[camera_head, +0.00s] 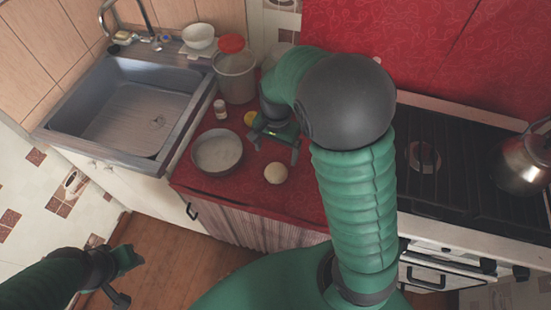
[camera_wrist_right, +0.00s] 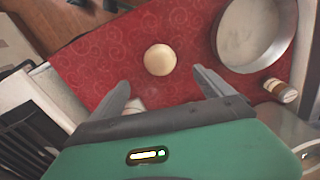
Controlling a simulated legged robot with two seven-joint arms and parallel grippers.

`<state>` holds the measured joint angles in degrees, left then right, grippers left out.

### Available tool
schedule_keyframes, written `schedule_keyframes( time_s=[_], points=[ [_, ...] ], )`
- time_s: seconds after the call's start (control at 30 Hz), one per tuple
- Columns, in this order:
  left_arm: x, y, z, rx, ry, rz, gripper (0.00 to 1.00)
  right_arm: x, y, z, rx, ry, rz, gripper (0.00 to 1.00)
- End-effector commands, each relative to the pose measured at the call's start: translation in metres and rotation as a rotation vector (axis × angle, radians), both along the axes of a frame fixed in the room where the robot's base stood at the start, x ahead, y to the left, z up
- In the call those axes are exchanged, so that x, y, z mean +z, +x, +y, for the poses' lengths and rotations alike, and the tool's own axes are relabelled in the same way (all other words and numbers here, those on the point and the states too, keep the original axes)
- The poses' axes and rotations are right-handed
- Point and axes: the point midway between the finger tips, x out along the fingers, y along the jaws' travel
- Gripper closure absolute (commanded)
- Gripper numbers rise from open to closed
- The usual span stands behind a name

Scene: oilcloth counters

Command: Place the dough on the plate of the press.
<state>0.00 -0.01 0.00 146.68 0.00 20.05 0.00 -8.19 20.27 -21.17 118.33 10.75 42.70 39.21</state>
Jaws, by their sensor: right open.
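The dough (camera_head: 275,173) is a pale round ball on the red oilcloth counter, near its front edge. In the right wrist view the dough (camera_wrist_right: 160,59) lies beyond the fingertips, between their lines. A round grey metal dish (camera_head: 217,152) with a low rim stands left of the dough; it also shows in the right wrist view (camera_wrist_right: 255,35). I cannot tell whether it is the press plate. My right gripper (camera_head: 276,151) is open and empty, above and behind the dough, not touching it. My left gripper (camera_head: 131,279) is open and empty, low at the left over the floor.
A small jar (camera_head: 220,109) and a larger container with a red lid (camera_head: 235,75) stand behind the dish. A metal sink (camera_head: 130,112) is at the left. A black stove (camera_head: 450,165) with a metal kettle (camera_head: 523,165) is at the right.

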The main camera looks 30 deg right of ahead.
Motion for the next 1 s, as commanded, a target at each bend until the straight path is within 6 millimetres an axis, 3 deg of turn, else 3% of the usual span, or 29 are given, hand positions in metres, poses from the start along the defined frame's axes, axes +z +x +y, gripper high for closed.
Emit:
schedule_keyframes(
  time_s=[0.07,0.3,0.43,0.77,1.0],
  points=[
    [0.000,0.000,0.000,0.000,0.000,0.000,0.64,0.001,-0.011,0.011,0.124,0.004,-0.024,0.09],
    [0.000,0.000,0.000,0.000,0.000,0.000,0.64,0.001,-0.064,0.057,0.836,-0.080,-0.173,0.09],
    [0.001,0.000,0.000,0.000,0.000,0.000,0.64,0.001,-0.076,0.064,1.019,-0.120,-0.199,0.06],
    [0.029,0.000,0.000,0.000,0.000,0.000,0.64,-0.005,-0.074,0.023,1.317,-0.059,-0.088,0.06],
    [0.051,0.000,0.000,0.000,0.000,0.000,0.64,-0.003,-0.067,-0.003,1.582,0.045,-0.146,0.06]
  ],
)
